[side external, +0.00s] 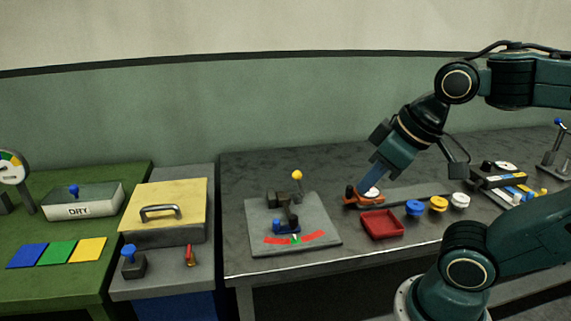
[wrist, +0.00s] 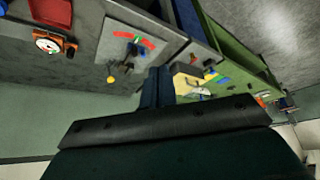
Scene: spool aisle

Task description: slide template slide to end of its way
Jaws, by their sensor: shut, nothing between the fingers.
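I cannot clearly tell which part is the template slide. A long grey strip with a dark edge (side external: 418,194) lies on the bench in the side view, and it may be the slide's track. An orange-red piece with a white round face (side external: 352,200) sits at the strip's left end. It also shows in the wrist view (wrist: 48,43), at upper left. My gripper (side external: 367,187) is shut and empty, its blue fingers pointing down and overlapping the orange-red piece in the side view. In the wrist view my gripper (wrist: 157,73) appears apart from that piece. Contact cannot be told.
A red tray (side external: 382,226) and blue, yellow and white spools (side external: 438,205) stand in front of the strip. A grey board with a lever and red-green scale (side external: 262,221) lies to the left. Tools (side external: 510,186) lie to the right.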

